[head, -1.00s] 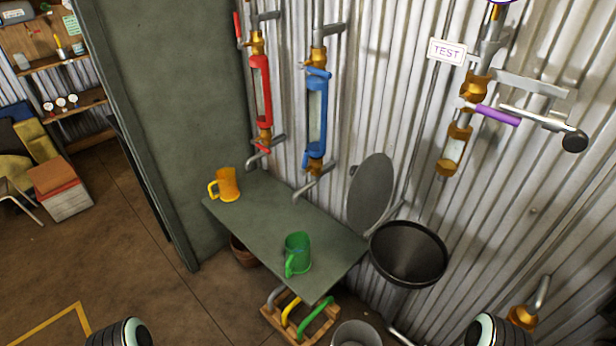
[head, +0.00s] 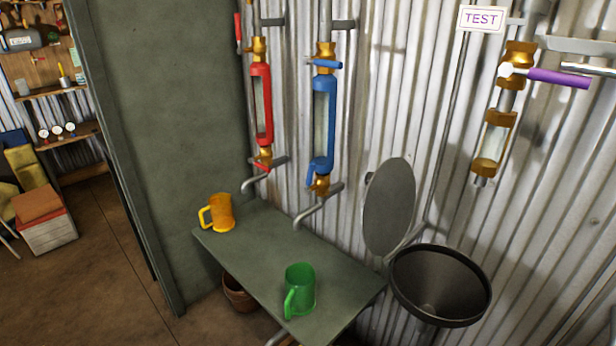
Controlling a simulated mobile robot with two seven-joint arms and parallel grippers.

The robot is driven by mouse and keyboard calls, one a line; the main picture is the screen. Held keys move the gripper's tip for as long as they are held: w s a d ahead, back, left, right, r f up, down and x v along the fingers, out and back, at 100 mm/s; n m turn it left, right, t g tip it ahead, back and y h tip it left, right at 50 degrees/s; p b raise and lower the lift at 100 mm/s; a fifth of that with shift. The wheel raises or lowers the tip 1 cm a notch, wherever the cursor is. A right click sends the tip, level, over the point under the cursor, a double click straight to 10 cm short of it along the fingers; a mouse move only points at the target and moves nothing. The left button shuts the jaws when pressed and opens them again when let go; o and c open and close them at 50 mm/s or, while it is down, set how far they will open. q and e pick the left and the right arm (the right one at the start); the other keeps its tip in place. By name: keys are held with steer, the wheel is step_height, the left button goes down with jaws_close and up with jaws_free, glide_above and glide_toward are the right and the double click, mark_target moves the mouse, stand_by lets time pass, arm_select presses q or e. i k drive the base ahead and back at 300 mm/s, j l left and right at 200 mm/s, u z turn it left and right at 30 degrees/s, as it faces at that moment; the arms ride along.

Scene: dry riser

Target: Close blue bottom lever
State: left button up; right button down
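The blue sight tube (head: 324,125) is mounted on the corrugated wall, with a brass valve at each end. The blue bottom lever (head: 312,174) is at the left of the lower brass valve (head: 321,184) and runs roughly up and down, along the tube's line. Its exact angle is hard to tell at this size. The blue top lever (head: 324,64) lies crosswise at the upper valve. A bent grey spout (head: 312,208) comes out below the lower valve. Neither of my grippers is in view.
A green table (head: 262,255) below the pipes holds a yellow mug (head: 218,212) and a green mug (head: 299,290). A red tube (head: 262,105) is left of the blue one. A black funnel (head: 440,285), grey round lid (head: 389,207) and purple lever (head: 559,78) are to the right.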

mark_target(310, 174)
steer(key=i+j, duration=0.2)
steer(key=j, duration=0.25)
steer(key=i+j+u, duration=0.1)
steer(key=i+j, duration=0.15)
steer(key=j, duration=0.15)
steer(key=i+j, duration=0.25)
steer(key=j, duration=0.2)
